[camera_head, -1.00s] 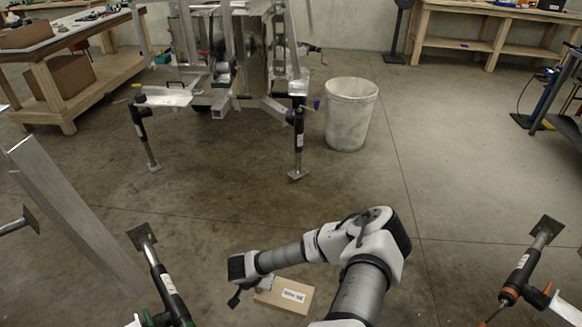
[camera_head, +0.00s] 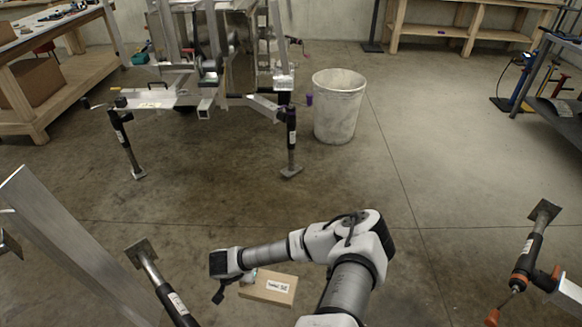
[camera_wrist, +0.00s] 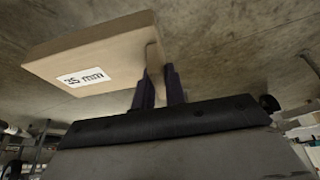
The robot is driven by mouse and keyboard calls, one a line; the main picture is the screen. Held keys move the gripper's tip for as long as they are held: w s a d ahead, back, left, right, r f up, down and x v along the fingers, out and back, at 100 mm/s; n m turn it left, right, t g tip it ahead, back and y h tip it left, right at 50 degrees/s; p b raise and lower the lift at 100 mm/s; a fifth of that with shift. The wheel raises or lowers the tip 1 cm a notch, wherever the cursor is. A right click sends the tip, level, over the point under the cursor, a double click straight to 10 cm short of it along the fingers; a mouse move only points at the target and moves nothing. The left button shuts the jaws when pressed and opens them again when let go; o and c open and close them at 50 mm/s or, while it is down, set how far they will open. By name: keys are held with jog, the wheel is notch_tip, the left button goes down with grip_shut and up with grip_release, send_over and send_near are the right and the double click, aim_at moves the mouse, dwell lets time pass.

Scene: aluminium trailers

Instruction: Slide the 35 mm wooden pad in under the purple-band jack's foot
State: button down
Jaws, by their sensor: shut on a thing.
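The wooden pad (camera_head: 267,293), a light block, is held off the floor in front of my body; its white label reads 35 mm in the wrist view (camera_wrist: 105,58). My gripper (camera_head: 248,276) is shut on one end of it; in the wrist view two dark fingers (camera_wrist: 158,88) pinch its edge. The jack with a purple mark (camera_head: 291,128) hangs upright from the right end of the trailer frame, well beyond my gripper. Its square foot (camera_head: 291,172) is on or just above the floor; I cannot tell which. The purple band is hardly visible now.
A second jack (camera_head: 125,140) stands left on the same trailer (camera_head: 205,90). A white bin (camera_head: 338,107) is close right of the jack. Floor between pad and foot is clear.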

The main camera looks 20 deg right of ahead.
dwell(0.3)
jog(key=shift+s+d+r+n, duration=0.1)
jog(key=shift+r+n, duration=0.1)
jog(key=shift+n, duration=0.1)
jog(key=s+n, duration=0.1)
jog(key=s+r+n+y, duration=0.1)
jog(key=n, duration=0.1)
jog(key=s+r+n+y, duration=0.1)
jog(key=n, duration=0.1)
jog(key=shift+s+t, duration=0.2)
jog(key=shift+t, duration=0.1)
jog(key=shift+d, duration=0.1)
